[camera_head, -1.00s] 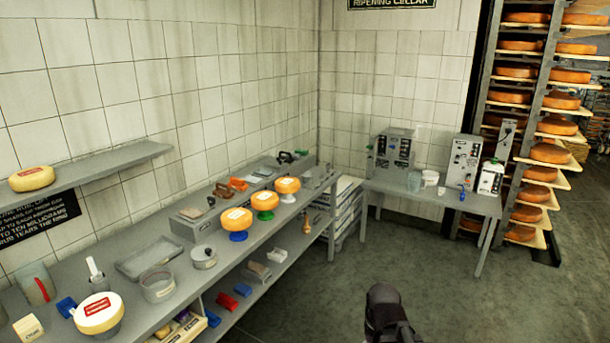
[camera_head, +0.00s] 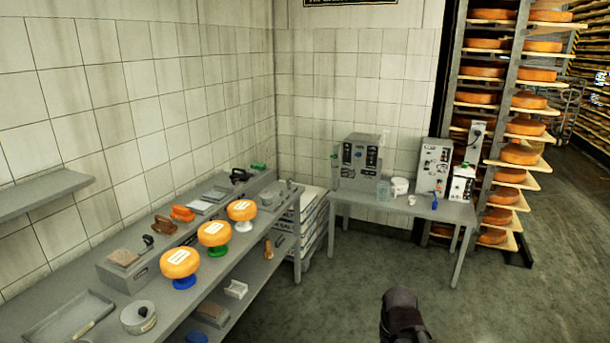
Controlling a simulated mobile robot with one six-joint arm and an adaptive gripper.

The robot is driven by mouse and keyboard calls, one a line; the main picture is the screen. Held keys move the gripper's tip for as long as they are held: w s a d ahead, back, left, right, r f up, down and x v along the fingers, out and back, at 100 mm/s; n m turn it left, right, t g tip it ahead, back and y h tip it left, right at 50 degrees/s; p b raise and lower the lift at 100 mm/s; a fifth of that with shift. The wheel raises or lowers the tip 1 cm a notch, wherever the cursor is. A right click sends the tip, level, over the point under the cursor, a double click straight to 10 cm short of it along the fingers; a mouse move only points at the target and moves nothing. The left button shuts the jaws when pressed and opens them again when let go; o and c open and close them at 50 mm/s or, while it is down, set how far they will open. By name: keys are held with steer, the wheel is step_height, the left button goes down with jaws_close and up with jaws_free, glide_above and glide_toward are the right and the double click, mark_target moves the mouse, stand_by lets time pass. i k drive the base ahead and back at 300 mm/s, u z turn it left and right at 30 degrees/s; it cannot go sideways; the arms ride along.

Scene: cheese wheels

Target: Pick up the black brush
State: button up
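A small black object (camera_head: 239,175), possibly the black brush, lies at the far end of the raised ledge along the long grey bench (camera_head: 225,272). It is too small to make out bristles. A brown brush-like object (camera_head: 165,225) and an orange one (camera_head: 183,213) lie nearer on the same ledge. The dark end of my arm, with my gripper (camera_head: 402,312), shows at the bottom right, over the floor and well apart from the bench. Its fingers cannot be made out.
Three cheese wheels on coloured stands, one of them the blue-stand wheel (camera_head: 180,263), line the bench front. A side table (camera_head: 430,208) with machines stands at the back. A cheese rack (camera_head: 482,120) is at right. The floor (camera_head: 330,300) between is clear.

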mark_target(244, 178)
steer(key=z, duration=0.1)
steer(key=i, duration=2.4)
steer(key=u, duration=0.65)
steer(key=i, duration=0.6)
steer(key=u, duration=1.1)
steer(key=i, duration=0.95)
steer(key=u, duration=0.55)
